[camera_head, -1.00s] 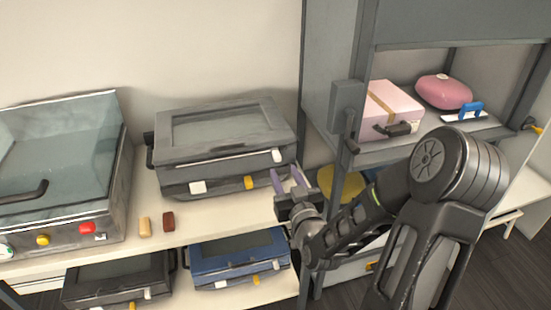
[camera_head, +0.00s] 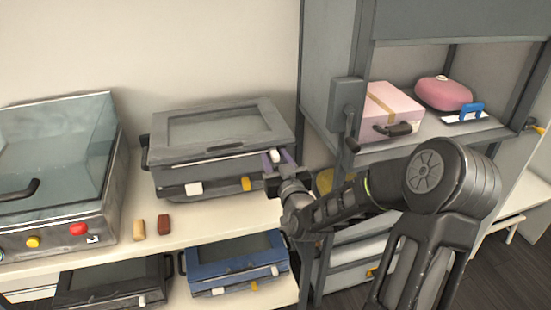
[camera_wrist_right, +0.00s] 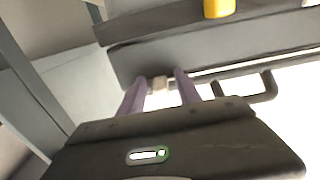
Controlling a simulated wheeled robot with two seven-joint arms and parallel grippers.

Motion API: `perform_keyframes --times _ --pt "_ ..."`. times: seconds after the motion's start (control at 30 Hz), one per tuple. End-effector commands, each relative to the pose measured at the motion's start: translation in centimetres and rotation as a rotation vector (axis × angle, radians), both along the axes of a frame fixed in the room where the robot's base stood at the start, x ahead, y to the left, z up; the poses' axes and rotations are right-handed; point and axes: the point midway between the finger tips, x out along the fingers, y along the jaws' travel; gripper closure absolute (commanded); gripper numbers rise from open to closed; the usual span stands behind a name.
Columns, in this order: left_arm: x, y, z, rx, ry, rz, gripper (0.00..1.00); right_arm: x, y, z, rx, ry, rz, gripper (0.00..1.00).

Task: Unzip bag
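A dark grey case-like bag (camera_head: 215,140) lies on the upper shelf, with a pale pull (camera_head: 275,156) near its right front corner, and a white tag (camera_head: 194,189) and yellow tag (camera_head: 246,184) lower on its front. My right gripper (camera_head: 279,158) is at that corner with its purple fingers either side of the pull. In the right wrist view the pull (camera_wrist_right: 160,84) sits between the spread fingers (camera_wrist_right: 161,82), with a gap visible on both sides. The bag's dark side (camera_wrist_right: 150,58) fills the space beyond. My left gripper is not in view.
A glass-lidded machine (camera_head: 58,170) stands left of the bag. Two small blocks (camera_head: 164,223) lie in front. A blue case (camera_head: 238,262) and a black case (camera_head: 112,285) are on the shelf below. A grey rack post (camera_head: 325,120) stands close right of my gripper.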

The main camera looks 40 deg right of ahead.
Motion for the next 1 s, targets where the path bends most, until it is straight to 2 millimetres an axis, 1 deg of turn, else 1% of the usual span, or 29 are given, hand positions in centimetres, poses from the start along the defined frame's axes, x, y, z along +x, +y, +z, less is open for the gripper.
perform_keyframes --times 0.1,0.6,1.0 --pt "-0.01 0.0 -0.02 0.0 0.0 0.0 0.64 -0.02 0.0 -0.02 0.0 0.0 0.0 0.6" --pt "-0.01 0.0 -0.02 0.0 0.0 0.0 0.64 -0.04 -0.01 -0.02 0.0 0.0 0.0 1.0" --pt "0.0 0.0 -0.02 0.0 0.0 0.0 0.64 -0.04 0.0 -0.02 0.0 0.0 0.0 1.0"
